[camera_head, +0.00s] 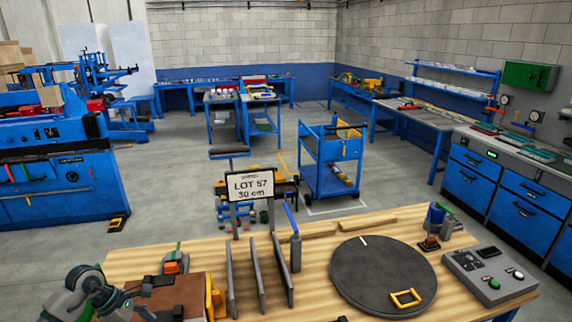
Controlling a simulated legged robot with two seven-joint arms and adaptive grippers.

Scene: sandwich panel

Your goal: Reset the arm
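My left arm comes in at the lower left, and its gripper end (143,303) is at the bottom edge beside a brown block (185,296) on the wooden table. The fingers are small and partly hidden, so I cannot tell whether they are open or shut, or whether they touch the block. My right gripper is not in view. Upright grey panels (262,275) stand in a row right of the block.
The wooden table (315,263) also bears a sign (250,186) reading "LOT 57 30 cm", a blue-handled tool (294,240), wooden strips (368,226), a blue cup (436,216) and a button box (489,277). A blue trolley (331,160) stands behind it on open floor.

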